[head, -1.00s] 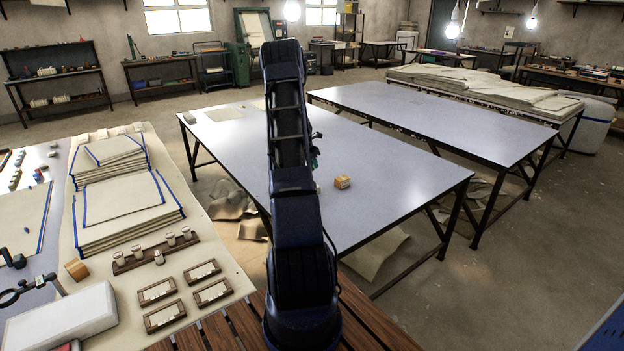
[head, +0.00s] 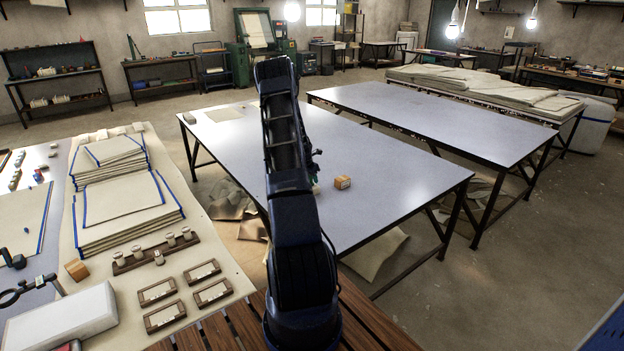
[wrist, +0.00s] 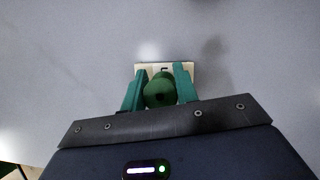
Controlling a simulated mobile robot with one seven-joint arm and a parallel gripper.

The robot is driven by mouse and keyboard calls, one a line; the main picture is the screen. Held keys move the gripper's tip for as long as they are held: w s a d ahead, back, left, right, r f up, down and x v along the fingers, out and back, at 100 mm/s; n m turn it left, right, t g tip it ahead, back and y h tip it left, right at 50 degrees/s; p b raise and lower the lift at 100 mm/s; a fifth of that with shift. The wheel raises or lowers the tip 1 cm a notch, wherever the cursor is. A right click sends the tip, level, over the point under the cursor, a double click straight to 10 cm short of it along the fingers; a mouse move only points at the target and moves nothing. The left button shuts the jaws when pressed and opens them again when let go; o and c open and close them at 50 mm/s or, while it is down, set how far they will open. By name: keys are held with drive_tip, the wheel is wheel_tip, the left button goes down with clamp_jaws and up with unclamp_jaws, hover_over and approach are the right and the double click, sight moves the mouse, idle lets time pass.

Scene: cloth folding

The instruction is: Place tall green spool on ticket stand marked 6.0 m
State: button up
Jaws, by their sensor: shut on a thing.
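In the wrist view, my gripper (wrist: 158,88) has teal fingers shut on a green spool (wrist: 160,90), seen end-on. A pale ticket stand (wrist: 165,67) with a partly hidden dark mark shows just beyond and beneath the spool and fingertips. The mark cannot be read, and I cannot tell whether the spool touches the stand. In the head view, my arm hides most of the gripper and the spool; only a little green shows beside the arm above the near table (head: 395,183).
A small tan block (head: 342,182) with dark marks stands on the near table, right of my arm. Much of that tabletop is clear. At left, folded cloth stacks (head: 125,205), a peg rack (head: 155,250) and several wooden frames (head: 213,292) lie on another table. A second long table (head: 440,115) stands behind.

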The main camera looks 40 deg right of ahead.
drive_tip(key=shift+f, duration=0.1)
drive_tip(key=o, duration=0.9)
drive_tip(key=shift+o, duration=0.2)
